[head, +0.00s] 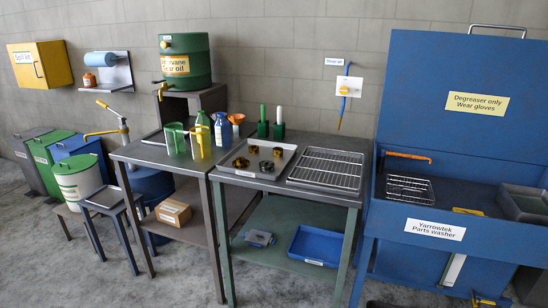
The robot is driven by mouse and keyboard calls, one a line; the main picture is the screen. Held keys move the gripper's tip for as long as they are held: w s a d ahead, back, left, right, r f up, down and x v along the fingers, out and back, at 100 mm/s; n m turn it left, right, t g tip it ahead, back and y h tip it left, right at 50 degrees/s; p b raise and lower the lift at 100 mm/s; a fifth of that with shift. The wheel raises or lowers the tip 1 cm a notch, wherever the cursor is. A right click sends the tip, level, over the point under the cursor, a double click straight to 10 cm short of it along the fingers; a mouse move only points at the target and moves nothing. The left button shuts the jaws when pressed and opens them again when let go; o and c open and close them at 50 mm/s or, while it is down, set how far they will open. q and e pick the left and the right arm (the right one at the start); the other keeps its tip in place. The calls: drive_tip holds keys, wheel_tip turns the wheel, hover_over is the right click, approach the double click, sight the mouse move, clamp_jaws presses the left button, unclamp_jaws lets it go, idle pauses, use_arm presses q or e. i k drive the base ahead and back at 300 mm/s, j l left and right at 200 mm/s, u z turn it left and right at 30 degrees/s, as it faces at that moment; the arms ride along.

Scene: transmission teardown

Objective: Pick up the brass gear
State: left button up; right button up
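A light metal tray (232,171) stands on the green-legged bench, left of a wire rack. Several small dark, brownish ring-shaped parts lie in it, among them a front left part (240,162) and a front right part (266,167). They are too small for me to tell whether one is the brass gear. I make out no other gear in the head view. Neither of my grippers shows.
The wire rack (327,170) fills the bench's right side. Bottles and jugs stand left of the tray; green holders (279,130) stand behind it. A blue parts washer (432,236) with a raised lid is at right. Grey floor (185,285) is open in front.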

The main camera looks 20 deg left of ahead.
sight(241, 162)
drive_tip(key=i+j, duration=0.15)
drive_tip(key=i, duration=0.3)
drive_tip(key=i+j+u, duration=0.1)
drive_tip(key=i, duration=0.35)
drive_tip(key=i+j, duration=0.2)
drive_tip(key=i, duration=0.25)
